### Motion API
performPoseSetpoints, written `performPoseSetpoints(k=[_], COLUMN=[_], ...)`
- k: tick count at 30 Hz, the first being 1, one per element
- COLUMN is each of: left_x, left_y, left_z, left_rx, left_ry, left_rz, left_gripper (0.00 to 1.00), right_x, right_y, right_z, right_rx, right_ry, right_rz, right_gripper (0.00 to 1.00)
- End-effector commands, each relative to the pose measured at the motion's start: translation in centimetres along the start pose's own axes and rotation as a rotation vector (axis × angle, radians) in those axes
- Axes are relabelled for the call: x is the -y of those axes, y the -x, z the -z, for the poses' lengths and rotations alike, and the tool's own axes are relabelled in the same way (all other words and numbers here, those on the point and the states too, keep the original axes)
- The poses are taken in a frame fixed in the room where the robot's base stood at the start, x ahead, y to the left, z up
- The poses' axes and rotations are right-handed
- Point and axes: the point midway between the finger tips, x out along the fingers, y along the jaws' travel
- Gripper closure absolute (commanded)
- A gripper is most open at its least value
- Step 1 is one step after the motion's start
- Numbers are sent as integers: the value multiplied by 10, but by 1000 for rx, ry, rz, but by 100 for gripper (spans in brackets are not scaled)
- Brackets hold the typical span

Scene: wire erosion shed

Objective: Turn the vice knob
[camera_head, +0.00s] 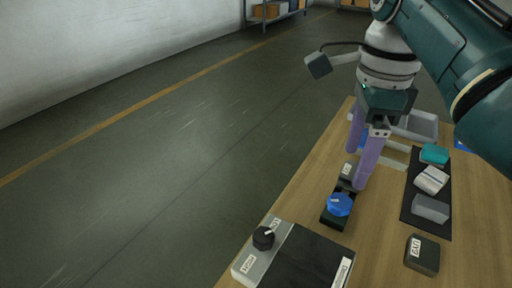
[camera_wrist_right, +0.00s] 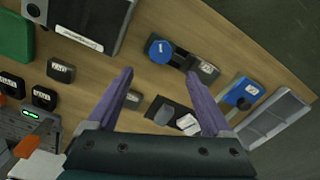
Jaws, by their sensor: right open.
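The blue vice knob (camera_head: 340,204) sits at the near end of a small dark vice on the wooden table. In the right wrist view, the blue knob (camera_wrist_right: 160,52) lies just beyond the fingertips, with a labelled grey block on the vice beside it. My right gripper (camera_head: 355,168) points down with its purple fingers above the far part of the vice, partly hiding it. In the right wrist view the gripper (camera_wrist_right: 160,75) is open, with wide empty space between the fingers. No contact with the knob shows. My left gripper is out of view.
A grey control box (camera_head: 260,265) with a black dial stands nearer. A dark mat (camera_head: 411,204) with several small blocks lies to the right, with a labelled black block (camera_head: 422,255) nearer. A grey tray (camera_wrist_right: 270,118) is at the far end. Bare floor borders the table's left edge.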

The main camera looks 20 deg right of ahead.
Motion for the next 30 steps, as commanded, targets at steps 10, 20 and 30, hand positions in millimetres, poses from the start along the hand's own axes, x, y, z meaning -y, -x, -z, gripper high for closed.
performPoseSetpoints(k=[10,20,30], left_x=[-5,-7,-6], left_y=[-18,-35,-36], left_z=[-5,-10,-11], left_rx=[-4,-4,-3], left_ry=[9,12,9], left_rz=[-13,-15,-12], left_gripper=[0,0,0], right_x=[0,0,0], right_y=[-48,-95,-98], right_z=[-3,-3,-3], right_rx=[3,4,5], right_ry=[-37,-36,-36], right_rz=[-14,-10,-9], right_gripper=[16,16,16])
